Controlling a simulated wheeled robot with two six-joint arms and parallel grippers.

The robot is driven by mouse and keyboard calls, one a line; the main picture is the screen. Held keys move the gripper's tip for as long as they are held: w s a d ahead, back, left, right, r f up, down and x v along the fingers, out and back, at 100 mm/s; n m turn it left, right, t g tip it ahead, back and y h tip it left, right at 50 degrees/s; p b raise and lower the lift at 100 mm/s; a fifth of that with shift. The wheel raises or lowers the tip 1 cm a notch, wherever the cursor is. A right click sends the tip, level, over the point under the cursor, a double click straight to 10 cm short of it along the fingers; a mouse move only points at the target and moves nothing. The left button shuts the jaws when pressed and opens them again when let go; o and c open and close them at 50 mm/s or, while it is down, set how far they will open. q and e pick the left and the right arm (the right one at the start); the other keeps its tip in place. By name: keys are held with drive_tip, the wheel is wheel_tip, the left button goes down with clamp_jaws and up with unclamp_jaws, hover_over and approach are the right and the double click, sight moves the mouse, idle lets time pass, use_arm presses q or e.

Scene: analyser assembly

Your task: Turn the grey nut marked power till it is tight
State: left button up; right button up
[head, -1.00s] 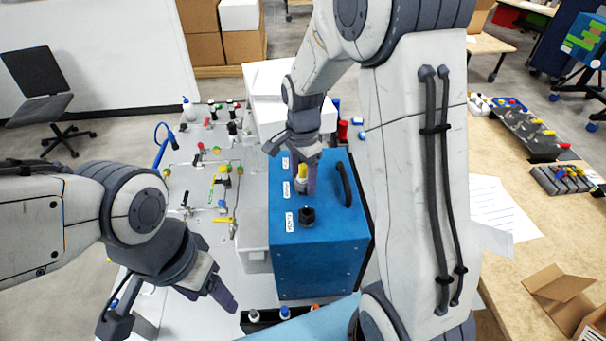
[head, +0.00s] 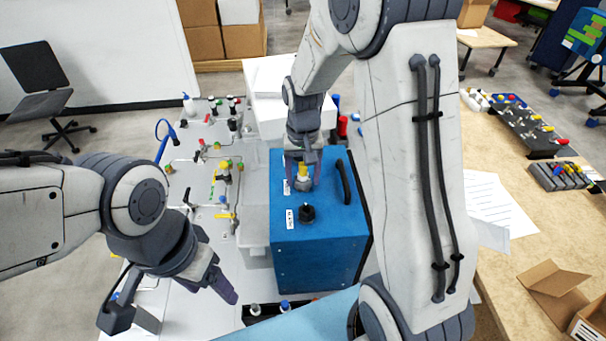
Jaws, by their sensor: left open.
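The blue box (head: 318,245) stands on the bench with a black handle on top. On its top, a grey nut (head: 304,186) sits around a fitting with a yellow top (head: 303,171). My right gripper (head: 304,176) points down at this nut, one finger on each side of the yellow part. I cannot tell whether the fingers press on the nut. The label beside it is partly hidden and too small to read. A black knob-like fitting (head: 307,213) stands nearer on the box, beside a white label. My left gripper (head: 172,302) is open and empty, left of the box.
A panel with valves and coloured fittings (head: 205,165) lies left of the box. A dark rack with small bottles (head: 262,312) is in front. A wooden table (head: 535,225) at the right holds papers, tool trays and an open carton.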

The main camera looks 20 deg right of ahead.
clamp_jaws()
drive_tip(key=m+p, duration=0.1)
drive_tip(key=m, duration=0.3)
drive_tip(key=shift+m, duration=0.3)
drive_tip(key=m, duration=0.4)
drive_tip(key=shift+m, duration=0.3)
drive_tip(key=shift+c, duration=0.3)
unclamp_jaws()
drive_tip(key=shift+w+m, duration=0.1)
drive_tip(key=shift+m, duration=0.4)
drive_tip(key=shift+o, duration=1.2)
